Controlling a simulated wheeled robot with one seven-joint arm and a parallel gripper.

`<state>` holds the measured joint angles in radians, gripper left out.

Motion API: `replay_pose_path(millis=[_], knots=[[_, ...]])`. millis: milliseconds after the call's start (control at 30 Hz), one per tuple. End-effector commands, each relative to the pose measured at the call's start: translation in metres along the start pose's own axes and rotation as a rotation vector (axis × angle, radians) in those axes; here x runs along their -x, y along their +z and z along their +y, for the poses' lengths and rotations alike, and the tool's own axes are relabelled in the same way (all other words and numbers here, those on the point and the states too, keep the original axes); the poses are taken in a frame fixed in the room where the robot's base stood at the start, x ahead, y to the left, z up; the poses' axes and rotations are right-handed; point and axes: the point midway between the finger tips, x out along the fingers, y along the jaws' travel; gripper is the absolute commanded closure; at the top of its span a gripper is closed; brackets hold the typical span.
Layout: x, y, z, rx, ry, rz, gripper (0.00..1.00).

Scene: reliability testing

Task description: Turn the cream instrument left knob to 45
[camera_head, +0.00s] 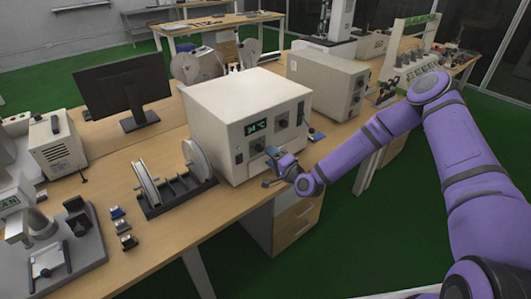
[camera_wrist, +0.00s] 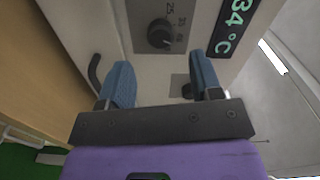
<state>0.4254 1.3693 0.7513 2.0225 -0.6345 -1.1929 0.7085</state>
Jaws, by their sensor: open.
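The cream instrument (camera_head: 240,105) stands on the wooden bench with its front panel facing right. A green display (camera_head: 256,127) is on the panel and reads about 34 °C in the wrist view (camera_wrist: 234,30). The dark round left knob (camera_head: 257,146) is below the display. In the wrist view this knob (camera_wrist: 160,35) sits on a grey dial plate with small numbers; I cannot tell its setting. My gripper (camera_head: 277,158) is open in front of the lower panel. In the wrist view my gripper (camera_wrist: 160,82) has blue fingers spread apart, with the knob beyond and between them, not gripped.
A spool rack (camera_head: 175,190) stands left of the instrument. A second cream box (camera_head: 328,82) is behind to the right. A black monitor (camera_head: 125,90) is at the left. Another knob (camera_head: 283,123) is to the right of the display. The bench edge is below my gripper.

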Motion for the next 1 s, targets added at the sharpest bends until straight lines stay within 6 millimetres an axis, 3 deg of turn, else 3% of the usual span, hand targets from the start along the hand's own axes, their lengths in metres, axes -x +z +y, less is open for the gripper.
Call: replay_pose_path(millis=[200, 400, 1000], knots=[[0.038, 0.0, 0.001, -0.001, 0.002, 0.0, 0.41], [0.055, 0.0, 0.0, -0.001, 0.0, 0.0, 0.41], [0.057, 0.0, -0.001, 0.012, 0.007, -0.009, 0.41]])
